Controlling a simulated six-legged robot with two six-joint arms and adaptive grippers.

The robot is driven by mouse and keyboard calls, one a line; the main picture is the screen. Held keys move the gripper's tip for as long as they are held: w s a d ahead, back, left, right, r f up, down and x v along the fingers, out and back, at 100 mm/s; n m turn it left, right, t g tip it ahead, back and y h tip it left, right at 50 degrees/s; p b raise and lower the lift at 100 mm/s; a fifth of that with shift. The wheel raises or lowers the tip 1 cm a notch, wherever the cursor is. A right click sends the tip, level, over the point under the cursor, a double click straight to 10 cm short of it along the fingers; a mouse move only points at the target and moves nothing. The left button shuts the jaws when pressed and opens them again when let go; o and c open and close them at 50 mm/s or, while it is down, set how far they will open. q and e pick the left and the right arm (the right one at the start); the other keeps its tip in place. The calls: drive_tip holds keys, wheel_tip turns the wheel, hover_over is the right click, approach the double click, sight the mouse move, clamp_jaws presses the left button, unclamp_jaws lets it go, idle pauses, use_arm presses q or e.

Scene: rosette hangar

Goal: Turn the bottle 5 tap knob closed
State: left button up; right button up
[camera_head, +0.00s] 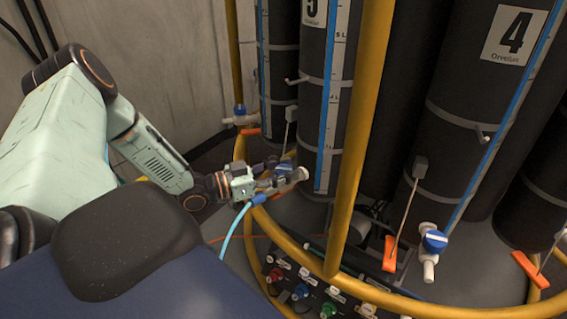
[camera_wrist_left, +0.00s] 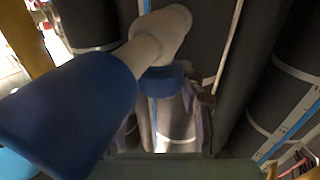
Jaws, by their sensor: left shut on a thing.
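Bottle 5 (camera_head: 312,130) is the tall black cylinder with a blue-edged scale strip, near the picture's middle. Its white tap (camera_head: 299,175) points out low on the front, beside my left gripper (camera_head: 276,174). That gripper is shut on the tap's blue knob, which the fingers mostly cover in the head view. In the left wrist view the blue knob (camera_wrist_left: 161,80) sits below the white tap body (camera_wrist_left: 163,32), at the finger ends. A large blue hose fitting (camera_wrist_left: 70,112) fills the left there. The knob's exact angle is hard to tell. My right gripper is not in view.
A yellow rail post (camera_head: 352,150) stands just right of bottle 5, and a curved yellow rail (camera_head: 300,258) runs below. A light-blue hose (camera_head: 232,228) hangs beneath the gripper. Bottle 4 (camera_head: 470,110) has its own blue knob (camera_head: 435,241). A connector panel (camera_head: 310,292) lies low in front.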

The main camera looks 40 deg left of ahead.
use_arm(q)
drive_tip(key=shift+w+r+m+g+h, duration=0.1)
drive_tip(key=shift+m+g+h, duration=0.6)
drive_tip(key=shift+m+h, duration=0.4)
drive_tip(key=shift+m+g+h, duration=0.7)
drive_tip(key=shift+g+h, duration=0.2)
drive_tip(key=shift+h, duration=0.3)
drive_tip(key=m+g+h+b, duration=0.2)
drive_tip(key=g, duration=0.1)
drive_tip(key=shift+m, duration=0.4)
drive_tip(key=shift+m+g+h+b, duration=0.3)
drive_tip(key=shift+m+g+h, duration=0.3)
drive_tip(key=shift+g, duration=0.4)
drive_tip(key=shift+r, duration=0.1)
drive_tip(key=o, duration=1.2)
